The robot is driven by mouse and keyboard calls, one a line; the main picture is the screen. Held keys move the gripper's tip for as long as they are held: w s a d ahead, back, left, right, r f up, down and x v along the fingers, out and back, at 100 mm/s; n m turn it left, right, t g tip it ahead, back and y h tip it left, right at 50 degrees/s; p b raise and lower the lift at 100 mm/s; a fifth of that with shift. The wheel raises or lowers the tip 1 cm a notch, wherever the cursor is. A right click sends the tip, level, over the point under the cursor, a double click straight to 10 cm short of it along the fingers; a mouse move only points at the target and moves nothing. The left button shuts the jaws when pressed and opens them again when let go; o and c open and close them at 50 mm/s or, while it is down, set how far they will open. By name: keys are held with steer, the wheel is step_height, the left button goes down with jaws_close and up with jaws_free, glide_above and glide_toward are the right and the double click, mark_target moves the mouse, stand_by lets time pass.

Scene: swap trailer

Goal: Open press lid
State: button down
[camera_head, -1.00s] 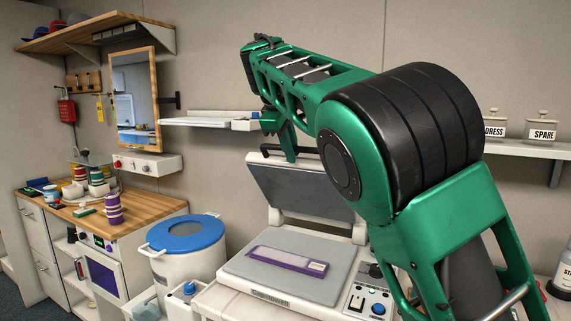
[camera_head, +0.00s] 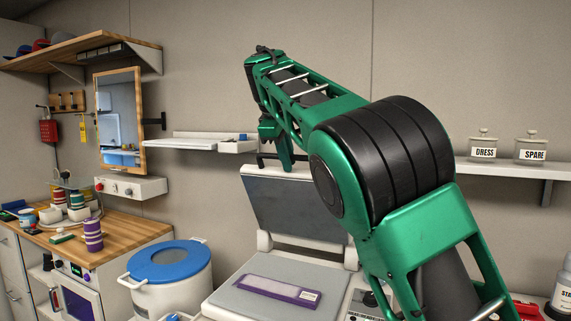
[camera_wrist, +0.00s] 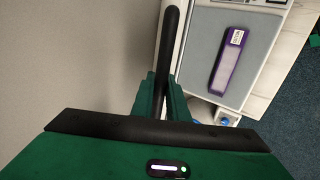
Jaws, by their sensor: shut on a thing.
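The heat press stands in front of me with its lid (camera_head: 292,208) raised, nearly upright above the flat grey lower plate (camera_head: 235,300). The lid's dark underside faces me. A black bar handle (camera_wrist: 171,45) runs along the lid's top edge. My gripper (camera_head: 286,158) is at that handle, its fingers shut around the bar; the wrist view shows the bar between the green fingers. A purple and grey flat piece (camera_head: 278,289) with a white label lies on the lower plate. My arm hides part of the press's right side.
A white bin with a blue lid (camera_head: 170,262) stands left of the press. A wooden counter (camera_head: 125,245) with cups is farther left. A white wall shelf (camera_head: 185,142) is behind, and another with jars (camera_head: 483,149) is at right.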

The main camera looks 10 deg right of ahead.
steer(key=c, duration=1.7)
jaws_free()
steer(key=v, duration=1)
steer(key=shift+a+r, duration=0.15)
steer(key=shift+r, duration=0.25)
